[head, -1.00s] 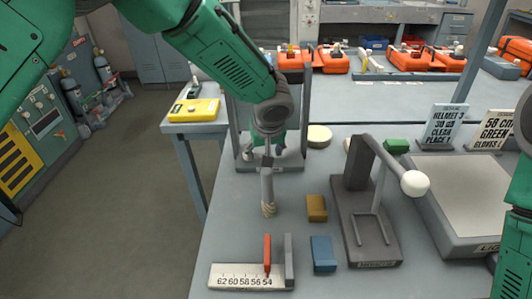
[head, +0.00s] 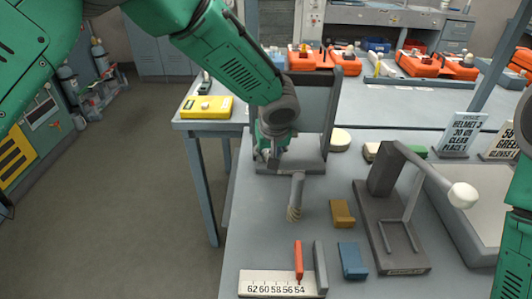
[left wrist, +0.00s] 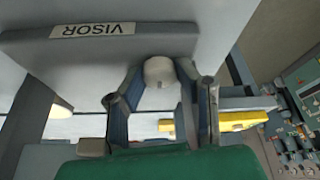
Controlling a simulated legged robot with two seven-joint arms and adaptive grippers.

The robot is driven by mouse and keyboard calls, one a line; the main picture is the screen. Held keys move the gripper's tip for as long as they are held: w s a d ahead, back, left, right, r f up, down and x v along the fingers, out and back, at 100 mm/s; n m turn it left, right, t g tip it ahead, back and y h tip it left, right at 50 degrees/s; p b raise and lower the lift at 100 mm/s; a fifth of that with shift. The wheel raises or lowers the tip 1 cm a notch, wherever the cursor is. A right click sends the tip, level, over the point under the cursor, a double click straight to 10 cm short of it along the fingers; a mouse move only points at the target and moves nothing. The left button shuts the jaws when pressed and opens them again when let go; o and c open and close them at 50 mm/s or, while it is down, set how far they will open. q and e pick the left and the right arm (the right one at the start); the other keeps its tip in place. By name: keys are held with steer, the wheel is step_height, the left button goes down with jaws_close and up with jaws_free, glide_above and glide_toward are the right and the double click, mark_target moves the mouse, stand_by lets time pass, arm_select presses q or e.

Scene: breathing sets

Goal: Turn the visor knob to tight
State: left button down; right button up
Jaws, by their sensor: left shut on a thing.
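The visor stand (head: 328,110) is a grey upright frame at the back left of the bench. In the left wrist view its grey plate (left wrist: 60,55) carries an upside-down VISOR label (left wrist: 92,30). A pale round knob (left wrist: 158,72) sticks out from below the plate. My left gripper (left wrist: 160,85) has its two fingers around this knob, shut on it. In the head view the left gripper (head: 267,150) is at the stand's left side, and the arm hides the knob. The knob's setting marks cannot be read. My right gripper is out of view.
A grey cylinder with a tan tip (head: 296,198) stands just in front of the stand. A size scale (head: 280,284), a brown block (head: 342,213), a blue block (head: 352,260) and a lever fixture (head: 385,225) are nearer. A yellow box (head: 206,107) lies on the left side table.

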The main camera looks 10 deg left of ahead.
arm_select(q)
steer(key=shift+d+m, duration=0.35)
steer(key=shift+m, duration=0.65)
steer(key=shift+r+m+h+p, duration=0.1)
steer(key=shift+m+h+p, duration=0.2)
steer(key=shift+m+h, duration=0.1)
steer(key=shift+a+m+h+p, duration=0.4)
steer(key=shift+a+m, duration=0.15)
steer(key=shift+m, duration=0.35)
steer(key=shift+d, duration=0.3)
steer(key=c, duration=1.2)
jaws_free()
steer(key=shift+a, duration=0.15)
